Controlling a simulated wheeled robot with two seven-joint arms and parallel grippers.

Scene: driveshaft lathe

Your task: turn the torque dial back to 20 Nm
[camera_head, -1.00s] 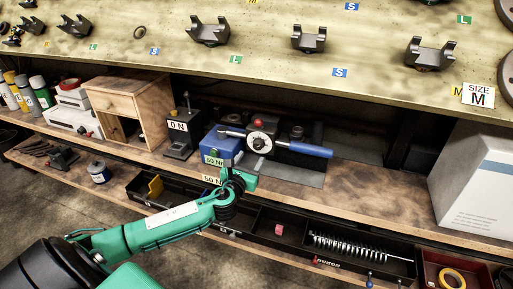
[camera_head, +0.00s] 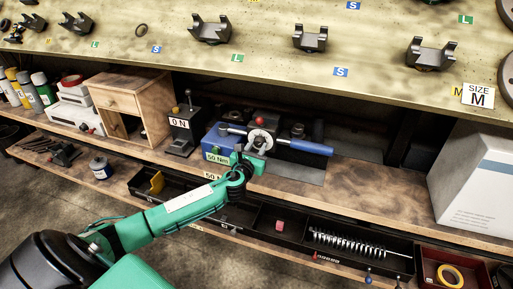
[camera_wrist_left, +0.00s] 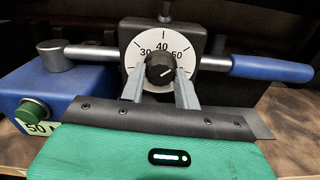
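The torque dial (camera_wrist_left: 162,42) has a white face with 30, 40 and 50 visible. Its black knob (camera_wrist_left: 161,70) has a white mark pointing to the upper right, towards 50. The dial also shows in the head view (camera_head: 259,139), mounted on a wrench with a blue handle (camera_head: 304,146). My left gripper (camera_wrist_left: 162,72) points at the knob with one finger on each side; the fingers are apart, and I cannot tell whether they touch it. In the head view my left gripper (camera_head: 247,163) is just in front of the dial. My right gripper is not in view.
A blue box (camera_head: 219,139) with a green button and a "50 Nm" label stands left of the dial. A black "ON" box (camera_head: 183,137) and wooden cabinet (camera_head: 130,103) stand further left. Bench space right of the wrench (camera_head: 370,185) is clear.

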